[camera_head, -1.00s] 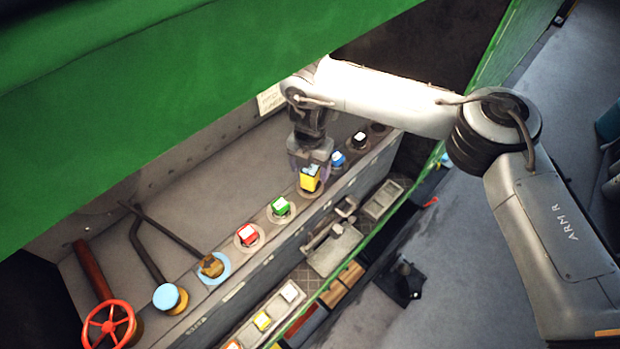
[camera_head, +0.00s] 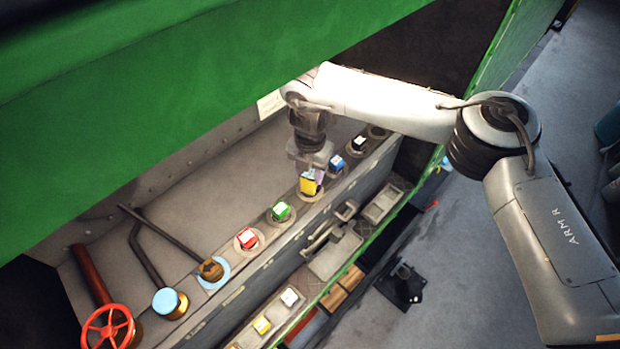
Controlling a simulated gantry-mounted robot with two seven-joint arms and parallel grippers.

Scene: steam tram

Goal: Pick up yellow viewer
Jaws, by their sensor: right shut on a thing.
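The yellow viewer (camera_head: 307,187) is a small yellow block with a pale top. It is at its round seat (camera_head: 312,197) in the row along the ledge; I cannot tell whether it is lifted clear of the seat. My right gripper (camera_head: 311,172) points down over it and is shut on it, with the fingers partly hiding its top. My left gripper is not in view.
Green (camera_head: 281,211), red (camera_head: 247,238), blue (camera_head: 337,163) and black (camera_head: 359,143) blocks stand in the same row. A red handwheel (camera_head: 108,328) and levers are at the lower left. A green panel (camera_head: 170,110) overhangs the ledge. Lower trays (camera_head: 335,254) lie in front.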

